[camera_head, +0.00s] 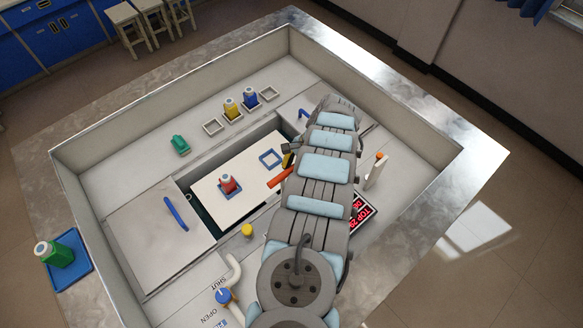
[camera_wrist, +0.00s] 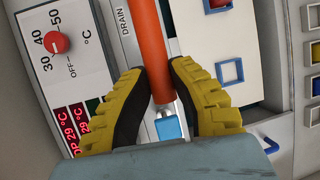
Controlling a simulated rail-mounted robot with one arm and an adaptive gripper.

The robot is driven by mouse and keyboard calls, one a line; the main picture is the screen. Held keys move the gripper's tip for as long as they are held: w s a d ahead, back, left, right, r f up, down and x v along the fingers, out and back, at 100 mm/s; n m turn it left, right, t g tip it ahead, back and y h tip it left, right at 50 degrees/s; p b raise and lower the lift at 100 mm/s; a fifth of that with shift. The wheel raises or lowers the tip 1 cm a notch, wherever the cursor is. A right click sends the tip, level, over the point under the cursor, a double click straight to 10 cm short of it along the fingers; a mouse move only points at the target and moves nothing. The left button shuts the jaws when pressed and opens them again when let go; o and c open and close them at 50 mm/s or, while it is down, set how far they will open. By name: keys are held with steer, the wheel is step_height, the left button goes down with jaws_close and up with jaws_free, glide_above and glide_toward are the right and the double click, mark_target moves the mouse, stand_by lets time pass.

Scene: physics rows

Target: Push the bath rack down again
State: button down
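The bath rack (camera_head: 253,165) is a cream plate in the rectangular opening of the bath. A red bottle (camera_head: 229,184) and an empty blue square frame (camera_head: 270,158) sit on it. Dark gaps show along its edges; its exact height is hard to tell. An orange bar (camera_head: 279,178) lies by the rack's right side. In the wrist view the orange bar (camera_wrist: 153,40) runs between my gripper's (camera_wrist: 160,75) yellow-and-black fingers, which appear closed on both its sides. A blue block (camera_wrist: 170,122) shows below it. My arm hides part of the rack's right side.
A grey lid with a blue handle (camera_head: 176,213) lies left of the opening. Yellow (camera_head: 231,109) and blue (camera_head: 250,97) bottles stand behind. A dial panel (camera_wrist: 60,60) is beside the bar. High walls surround the well.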

steer(key=shift+f, duration=0.15)
step_height(320, 180, down, 17)
steer(key=b, duration=1.6)
steer(key=shift+f, duration=0.2)
steer(key=c, duration=0.9)
jaws_free()
steer(key=shift+r, duration=0.1)
steer(key=v, duration=1.2)
